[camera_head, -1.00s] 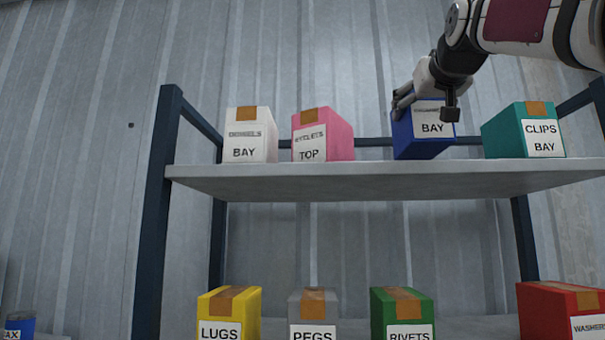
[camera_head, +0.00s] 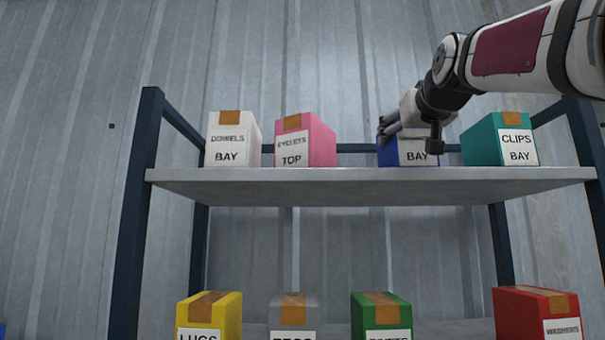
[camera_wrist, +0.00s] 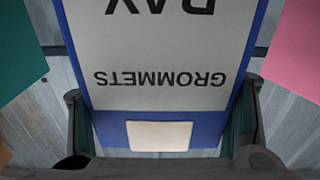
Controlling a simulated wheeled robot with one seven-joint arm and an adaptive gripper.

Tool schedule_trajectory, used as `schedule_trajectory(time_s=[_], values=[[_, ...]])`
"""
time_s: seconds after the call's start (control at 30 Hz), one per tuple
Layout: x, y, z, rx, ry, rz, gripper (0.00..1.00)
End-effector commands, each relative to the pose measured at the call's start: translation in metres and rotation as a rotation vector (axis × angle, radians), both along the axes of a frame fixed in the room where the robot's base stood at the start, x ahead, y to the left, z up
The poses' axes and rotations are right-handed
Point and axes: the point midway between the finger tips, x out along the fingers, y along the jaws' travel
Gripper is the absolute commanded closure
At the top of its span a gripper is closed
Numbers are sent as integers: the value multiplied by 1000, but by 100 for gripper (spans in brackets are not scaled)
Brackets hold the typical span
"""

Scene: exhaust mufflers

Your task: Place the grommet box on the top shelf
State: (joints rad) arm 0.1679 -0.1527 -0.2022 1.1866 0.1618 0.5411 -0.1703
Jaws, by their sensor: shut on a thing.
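The grommet box is blue, with a white label reading GROMMETS BAY and a tan patch. In the head view the grommet box (camera_head: 387,157) is at the top shelf (camera_head: 350,187), between the pink and teal boxes. Its lower edge meets the shelf's front edge in the picture; I cannot tell whether it touches the surface. My gripper (camera_head: 398,128) is over its top and hides part of it. In the wrist view the box (camera_wrist: 160,117) fills the middle, its label upside down, and my gripper (camera_wrist: 162,135) is shut on it with a finger at each side.
On the top shelf stand a white dowels box (camera_head: 230,140), a pink eyelets box (camera_head: 305,140) and a teal clips box (camera_head: 500,140). Yellow (camera_head: 210,310), grey (camera_head: 293,310), green (camera_head: 382,310) and red (camera_head: 535,310) boxes are below. Dark posts (camera_head: 135,220) frame the rack.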

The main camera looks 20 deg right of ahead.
Motion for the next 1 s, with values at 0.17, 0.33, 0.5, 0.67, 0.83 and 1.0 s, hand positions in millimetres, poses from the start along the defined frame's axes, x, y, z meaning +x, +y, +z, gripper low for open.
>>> schedule_trajectory(time_s=[0.17, 0.33, 0.5, 0.67, 0.83, 1.0], values=[[0, 0, -1, 0, 1, 0, 5], [0, 0, -1, 0, 0, 0, 5], [0, 0, 0, 0, 1, 0, 5], [-11, 3, 2, 0, -4, 0, 5], [-40, 12, 2, 0, -5, 0, 5], [-75, 22, 1, 0, -4, 0, 5]])
